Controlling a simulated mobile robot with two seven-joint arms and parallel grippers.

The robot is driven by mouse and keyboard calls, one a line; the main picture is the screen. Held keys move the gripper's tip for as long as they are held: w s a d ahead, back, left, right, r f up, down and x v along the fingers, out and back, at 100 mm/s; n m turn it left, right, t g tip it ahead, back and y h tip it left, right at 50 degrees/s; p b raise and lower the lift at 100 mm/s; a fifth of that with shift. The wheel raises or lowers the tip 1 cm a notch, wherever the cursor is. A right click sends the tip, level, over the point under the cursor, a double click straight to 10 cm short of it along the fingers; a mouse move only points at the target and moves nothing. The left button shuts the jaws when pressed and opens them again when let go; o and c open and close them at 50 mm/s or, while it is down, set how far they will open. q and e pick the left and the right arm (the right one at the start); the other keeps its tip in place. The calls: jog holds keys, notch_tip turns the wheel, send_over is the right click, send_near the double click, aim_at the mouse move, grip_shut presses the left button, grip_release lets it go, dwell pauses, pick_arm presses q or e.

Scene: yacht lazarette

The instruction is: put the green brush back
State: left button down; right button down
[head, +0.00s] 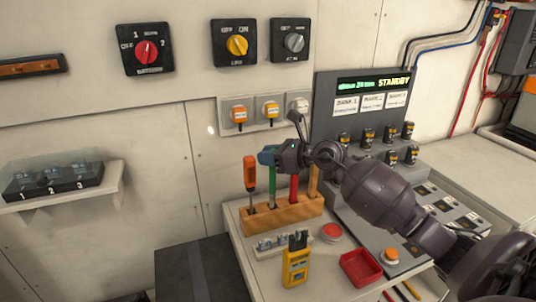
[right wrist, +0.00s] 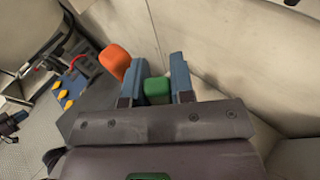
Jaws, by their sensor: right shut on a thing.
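The green brush (head: 271,187) stands upright at the wooden rack (head: 284,214), between an orange-handled tool (head: 249,172) and a red-handled one (head: 294,189). Its lower end meets the top of the rack; how deep it sits cannot be told. My right gripper (head: 267,156) is shut on the upper end of the green brush. In the right wrist view the green handle (right wrist: 157,90) shows between the two blue-grey fingers, with the orange handle (right wrist: 115,61) close beside the left finger. My left gripper is not in view.
A tan handle (head: 314,181) stands at the rack's right end. In front are a yellow meter (head: 296,262), a red button (head: 331,232) and a red tray (head: 361,268). A panel marked STANDBY (head: 362,105) rises behind my right arm. A wall shelf (head: 68,188) is at left.

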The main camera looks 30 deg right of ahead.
jog(key=c, duration=1.3)
grip_release()
jog(key=shift+o, duration=0.2)
jog(key=shift+r, duration=0.1)
jog(key=shift+r+p, duration=0.4)
jog(key=shift+r, duration=0.4)
jog(key=b+v, duration=0.1)
jog(key=v, duration=1.1)
jog(key=shift+f, duration=0.25)
